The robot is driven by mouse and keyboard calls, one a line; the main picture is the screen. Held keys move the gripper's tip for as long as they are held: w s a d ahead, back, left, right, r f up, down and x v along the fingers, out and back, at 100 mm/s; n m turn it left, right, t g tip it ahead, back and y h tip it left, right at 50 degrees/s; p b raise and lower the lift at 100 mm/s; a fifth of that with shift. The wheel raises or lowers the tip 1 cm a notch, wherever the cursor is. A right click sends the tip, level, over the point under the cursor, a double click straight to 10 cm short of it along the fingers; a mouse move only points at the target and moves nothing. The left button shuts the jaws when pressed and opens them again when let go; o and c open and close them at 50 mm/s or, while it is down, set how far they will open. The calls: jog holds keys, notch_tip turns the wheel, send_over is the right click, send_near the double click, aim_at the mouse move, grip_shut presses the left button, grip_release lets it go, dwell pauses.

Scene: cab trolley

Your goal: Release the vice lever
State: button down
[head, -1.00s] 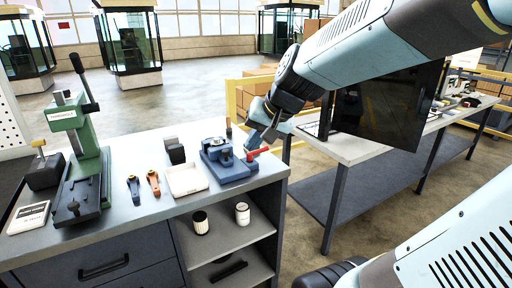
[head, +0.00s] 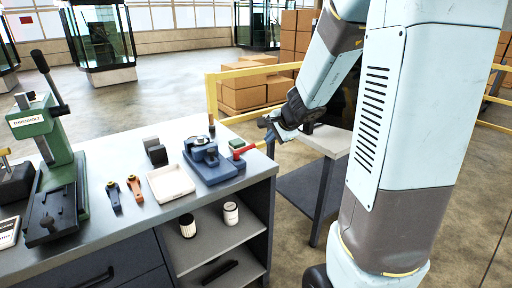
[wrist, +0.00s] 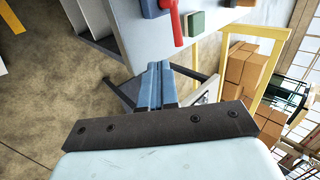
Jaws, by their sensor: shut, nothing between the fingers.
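The blue vice (head: 208,160) sits near the right end of the workbench (head: 120,222). Its red lever (head: 243,152) sticks out to the right, toward the bench's edge. The lever (wrist: 175,22) also shows at the top of the wrist view, with part of the blue vice body (wrist: 150,8) left of it. My gripper (head: 268,127) is just right of the lever in the head view, apart from it. In the wrist view my gripper's fingers (wrist: 155,68) are together and empty, pointing toward the lever with a gap between.
A small green block (wrist: 196,22) lies beside the lever. A white tray (head: 170,182), black blocks (head: 155,151) and two small tools (head: 124,190) lie left of the vice. A green press (head: 50,170) stands further left. A yellow rail (head: 240,118) runs behind.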

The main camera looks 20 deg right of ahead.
jog(key=shift+d+f, duration=0.15)
jog(key=shift+d, duration=0.3)
jog(key=x, duration=1)
jog(key=shift+w+a+f, duration=0.15)
jog(key=shift+w, duration=0.4)
jog(key=shift+w+a+f, duration=0.15)
jog(key=shift+w, duration=0.4)
jog(key=shift+w+a+f, duration=0.1)
jog(key=shift+w+a, duration=0.15)
jog(key=shift+w, duration=0.6)
